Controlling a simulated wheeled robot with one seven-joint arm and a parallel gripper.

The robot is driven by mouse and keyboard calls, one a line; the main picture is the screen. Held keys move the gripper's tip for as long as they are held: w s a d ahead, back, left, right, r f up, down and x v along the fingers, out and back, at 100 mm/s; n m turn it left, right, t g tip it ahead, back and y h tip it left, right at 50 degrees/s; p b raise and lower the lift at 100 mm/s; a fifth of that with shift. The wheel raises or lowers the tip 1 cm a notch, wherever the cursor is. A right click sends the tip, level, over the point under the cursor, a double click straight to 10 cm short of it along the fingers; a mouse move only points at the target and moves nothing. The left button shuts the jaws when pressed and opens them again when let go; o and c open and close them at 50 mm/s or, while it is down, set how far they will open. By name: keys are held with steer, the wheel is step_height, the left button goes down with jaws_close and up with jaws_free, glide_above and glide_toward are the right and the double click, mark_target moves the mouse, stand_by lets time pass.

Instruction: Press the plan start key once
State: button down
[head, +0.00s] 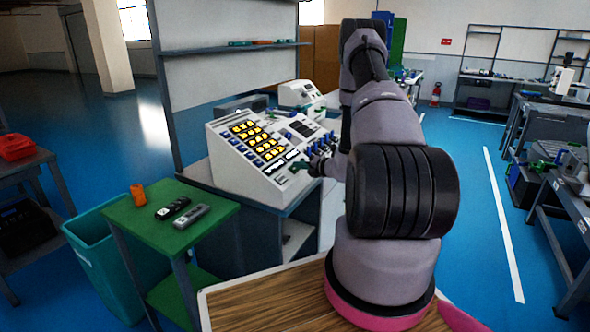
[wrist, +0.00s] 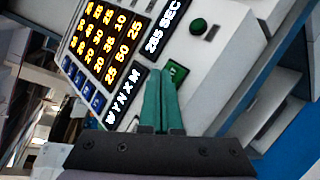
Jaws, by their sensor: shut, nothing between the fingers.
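The white sloped control console (head: 221,150) stands on a bench left of my arm. In the wrist view its panel shows yellow number displays (wrist: 105,40), a "SEC" display (wrist: 167,28), a letter display (wrist: 126,97) and a round green button (wrist: 198,27). A green square key (wrist: 179,71) sits right at my fingertips and is partly hidden by them; its label is not readable. My gripper (wrist: 161,74) is shut and empty, its green fingers pointing at the panel by this key. I cannot tell whether they touch it.
A green side table (head: 160,228) holds an orange cup-like item (head: 138,195) and two handheld devices (head: 182,212). A teal bin (head: 90,245) stands beside it. A second white device (head: 300,95) is behind the console.

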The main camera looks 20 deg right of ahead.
steer(key=shift+a+f, duration=0.1)
steer(key=shift+f, duration=0.1)
stand_by(0.5)
steer(key=shift+s+d+r, duration=0.15)
steer(key=shift+r, duration=0.2)
steer(key=shift+s+d+r, duration=0.1)
steer(key=shift+r, duration=0.25)
steer(key=shift+s+d+r, duration=0.25)
steer(key=shift+s+r, duration=0.1)
steer(key=shift+r, duration=0.35)
steer(key=shift+s+d+r, duration=0.3)
steer(key=shift+r, duration=0.45)
steer(key=shift+s+d+r, duration=0.25)
steer(key=shift+s+r, duration=0.1)
steer(key=shift+r, duration=0.35)
